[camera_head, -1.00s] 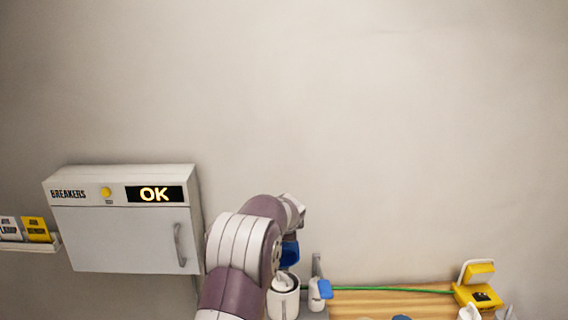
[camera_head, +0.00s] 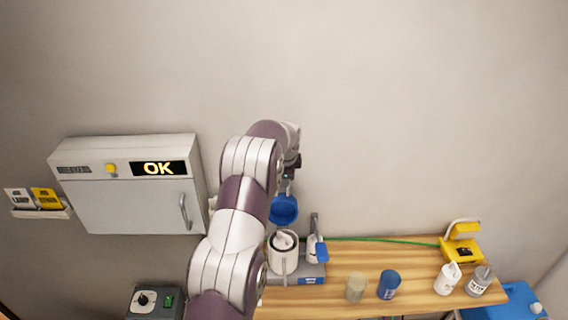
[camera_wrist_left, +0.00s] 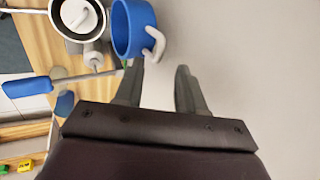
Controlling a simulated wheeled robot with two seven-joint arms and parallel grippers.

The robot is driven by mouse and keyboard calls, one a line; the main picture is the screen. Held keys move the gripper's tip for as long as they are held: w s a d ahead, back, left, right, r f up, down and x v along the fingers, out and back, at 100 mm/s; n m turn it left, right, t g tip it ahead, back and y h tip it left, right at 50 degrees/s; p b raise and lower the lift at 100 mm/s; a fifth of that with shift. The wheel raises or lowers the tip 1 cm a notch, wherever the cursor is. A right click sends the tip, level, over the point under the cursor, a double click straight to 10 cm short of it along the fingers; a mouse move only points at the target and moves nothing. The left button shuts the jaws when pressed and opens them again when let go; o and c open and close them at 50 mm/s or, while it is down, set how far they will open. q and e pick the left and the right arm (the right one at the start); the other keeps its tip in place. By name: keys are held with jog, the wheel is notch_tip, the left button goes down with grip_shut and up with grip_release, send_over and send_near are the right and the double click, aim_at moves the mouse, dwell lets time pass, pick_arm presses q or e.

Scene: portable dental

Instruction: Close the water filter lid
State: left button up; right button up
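The water filter housing (camera_head: 283,262) is a white cylinder with an open top and a white cartridge inside; the wrist view shows it from above (camera_wrist_left: 80,37). The blue lid (camera_head: 284,209) stands raised above the housing, apart from its opening. In the wrist view the lid (camera_wrist_left: 128,27) looks like a cup with a pale grey handle (camera_wrist_left: 155,45) on its side. My left gripper (camera_wrist_left: 159,66) is open, its fingertips just short of the handle and apart from the lid. My right gripper is not in view.
A small white unit with a blue lever (camera_head: 322,253) stands right of the housing. The wooden bench (camera_head: 420,262) carries a beige cup (camera_head: 356,287), a blue cup (camera_head: 388,284), two bottles and a yellow device (camera_head: 462,250).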

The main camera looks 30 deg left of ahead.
pick_arm(q)
jog(key=b+v, duration=0.2)
jog(key=v, duration=0.5)
jog(key=shift+s+d, duration=0.15)
jog(key=shift+s, duration=0.05)
